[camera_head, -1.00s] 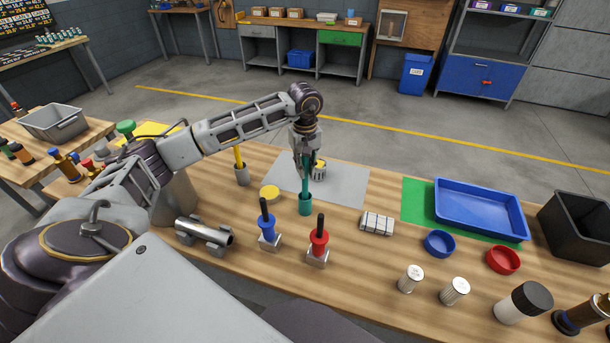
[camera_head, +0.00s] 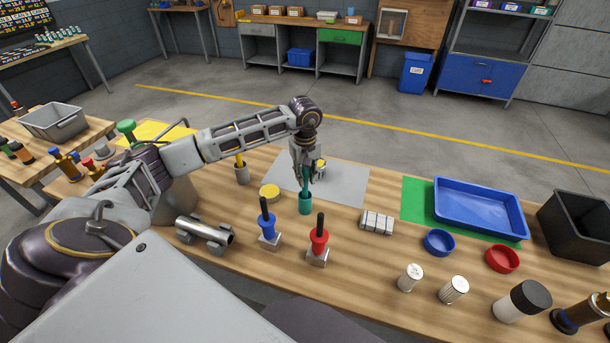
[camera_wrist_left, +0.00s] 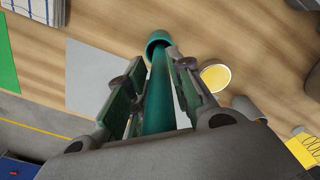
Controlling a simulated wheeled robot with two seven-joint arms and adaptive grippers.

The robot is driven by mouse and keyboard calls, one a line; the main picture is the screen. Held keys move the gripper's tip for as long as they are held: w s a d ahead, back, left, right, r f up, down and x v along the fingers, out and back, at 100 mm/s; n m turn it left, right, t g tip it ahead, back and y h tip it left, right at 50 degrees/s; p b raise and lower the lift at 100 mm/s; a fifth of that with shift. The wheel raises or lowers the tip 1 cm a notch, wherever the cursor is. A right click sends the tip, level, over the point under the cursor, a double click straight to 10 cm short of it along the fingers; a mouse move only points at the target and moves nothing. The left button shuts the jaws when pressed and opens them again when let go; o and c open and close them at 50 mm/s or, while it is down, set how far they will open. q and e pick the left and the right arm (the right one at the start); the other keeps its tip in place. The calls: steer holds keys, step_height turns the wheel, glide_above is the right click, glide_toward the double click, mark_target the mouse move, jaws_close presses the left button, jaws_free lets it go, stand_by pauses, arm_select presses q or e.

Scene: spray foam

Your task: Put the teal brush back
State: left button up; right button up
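The teal brush (camera_head: 305,184) stands nearly upright with its lower end in the teal cup (camera_head: 305,204) on the bench. My left gripper (camera_head: 306,176) is above the cup, pointing down, with its fingers around the brush handle and closed on it. In the left wrist view the handle (camera_wrist_left: 159,95) runs between the two fingers toward the cup (camera_wrist_left: 158,39). The brush's lower tip is hidden inside the cup. My right gripper is not in view.
A blue tray (camera_head: 480,208) is at right.

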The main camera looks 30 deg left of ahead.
arm_select(q)
steer(key=shift+o, duration=1.2)
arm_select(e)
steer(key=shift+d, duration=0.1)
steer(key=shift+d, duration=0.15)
arm_select(q)
steer(key=shift+r, duration=0.15)
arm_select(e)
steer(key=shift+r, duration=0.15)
arm_select(q)
steer(key=shift+r, duration=0.15)
step_height(320, 180, up, 12)
steer(key=shift+f+b, duration=0.2)
steer(key=shift+b, duration=0.6)
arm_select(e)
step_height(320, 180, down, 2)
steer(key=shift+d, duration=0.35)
